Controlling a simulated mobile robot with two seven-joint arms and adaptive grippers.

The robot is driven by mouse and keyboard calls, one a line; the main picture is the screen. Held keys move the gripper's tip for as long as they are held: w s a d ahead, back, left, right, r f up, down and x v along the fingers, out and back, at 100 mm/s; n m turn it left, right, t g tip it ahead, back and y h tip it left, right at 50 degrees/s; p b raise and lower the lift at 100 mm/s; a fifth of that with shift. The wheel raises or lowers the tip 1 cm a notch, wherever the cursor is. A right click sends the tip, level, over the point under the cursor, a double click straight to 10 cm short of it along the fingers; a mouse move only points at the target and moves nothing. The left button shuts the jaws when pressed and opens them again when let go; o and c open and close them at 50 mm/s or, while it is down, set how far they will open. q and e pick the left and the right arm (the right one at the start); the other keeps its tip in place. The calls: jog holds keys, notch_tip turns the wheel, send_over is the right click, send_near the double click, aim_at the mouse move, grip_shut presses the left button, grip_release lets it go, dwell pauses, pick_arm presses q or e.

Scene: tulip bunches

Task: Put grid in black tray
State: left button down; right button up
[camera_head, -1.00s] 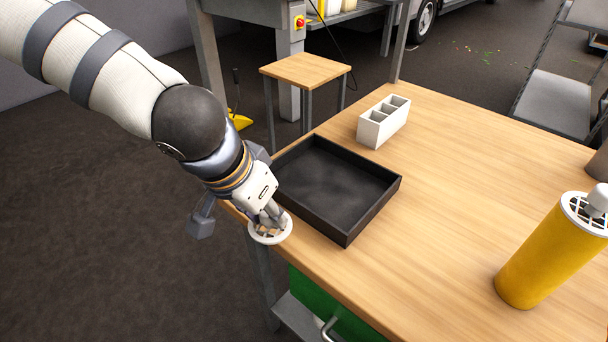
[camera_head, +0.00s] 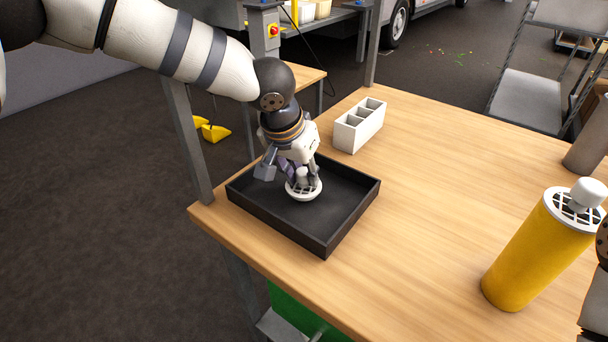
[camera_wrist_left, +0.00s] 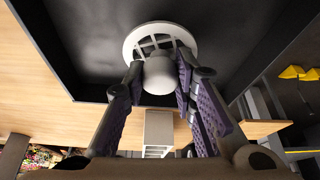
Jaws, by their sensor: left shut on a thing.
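A white round grid (camera_head: 304,190) with a knob is held by my left gripper (camera_head: 301,176) over the inside of the black tray (camera_head: 345,222). In the left wrist view the gripper (camera_wrist_left: 158,80) is shut on the knob of the grid (camera_wrist_left: 146,38), with purple-padded fingers on both sides. The tray's dark floor (camera_wrist_left: 85,45) shows behind the grid. I cannot tell whether the grid touches the floor. My right gripper is not in view; only a bit of my right arm shows at the right edge.
A white divided box (camera_head: 360,126) stands behind the tray. A yellow cylinder (camera_head: 530,255) with another white grid (camera_head: 577,207) on top stands at the right. A grey cylinder (camera_head: 588,145) is near the right edge. The table's middle (camera_head: 425,200) is clear.

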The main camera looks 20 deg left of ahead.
pick_arm(q)
jog(key=shift+w+f, duration=0.1)
jog(key=shift+f, duration=0.35)
jog(key=shift+f, duration=0.15)
jog(key=c, duration=1.3)
grip_release()
